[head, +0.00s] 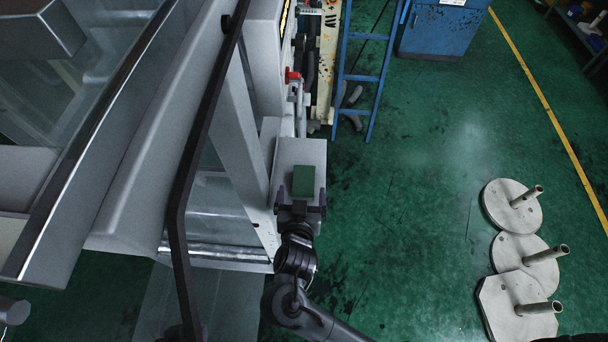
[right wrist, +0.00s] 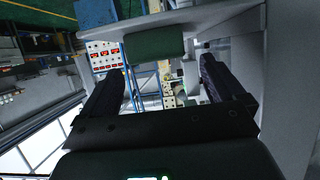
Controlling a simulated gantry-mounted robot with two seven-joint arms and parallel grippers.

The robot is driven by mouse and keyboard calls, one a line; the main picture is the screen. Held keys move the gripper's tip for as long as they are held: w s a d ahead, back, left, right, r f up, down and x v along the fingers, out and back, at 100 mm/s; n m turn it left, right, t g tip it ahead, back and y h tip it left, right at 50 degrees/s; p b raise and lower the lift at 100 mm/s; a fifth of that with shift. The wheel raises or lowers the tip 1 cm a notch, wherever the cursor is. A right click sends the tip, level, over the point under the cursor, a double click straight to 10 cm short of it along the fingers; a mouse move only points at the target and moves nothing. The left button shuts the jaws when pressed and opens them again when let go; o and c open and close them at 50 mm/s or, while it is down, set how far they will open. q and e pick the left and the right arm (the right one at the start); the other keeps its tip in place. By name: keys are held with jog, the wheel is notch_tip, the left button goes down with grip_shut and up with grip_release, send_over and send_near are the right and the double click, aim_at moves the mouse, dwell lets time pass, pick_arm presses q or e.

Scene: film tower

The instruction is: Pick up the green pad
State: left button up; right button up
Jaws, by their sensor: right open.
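The green pad (head: 304,181) is a small dark green block on a light grey ledge (head: 300,152) at the machine's side, near the middle of the head view. My right gripper (head: 301,193) is at the near end of the pad, its two dark fingers open to either side. In the right wrist view the pad (right wrist: 155,47) shows ahead of the open right gripper (right wrist: 160,73), against the grey ledge and between the lines of the fingers. No contact between fingers and pad is clear. My left gripper is not seen.
The large grey machine frame (head: 150,140) fills the left, with a dark bar along it. A blue ladder (head: 365,78) and blue cabinet (head: 436,30) stand beyond. Round white plates with posts (head: 512,206) lie at right. The green floor between is clear.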

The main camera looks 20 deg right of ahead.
aim_at(303, 183)
jog(key=shift+w+d+f, duration=0.15)
jog(key=x, duration=0.5)
jog(key=shift+w+d+f, duration=0.15)
jog(key=shift+w, duration=0.15)
jog(key=c, duration=1)
jog(key=shift+c, duration=0.2)
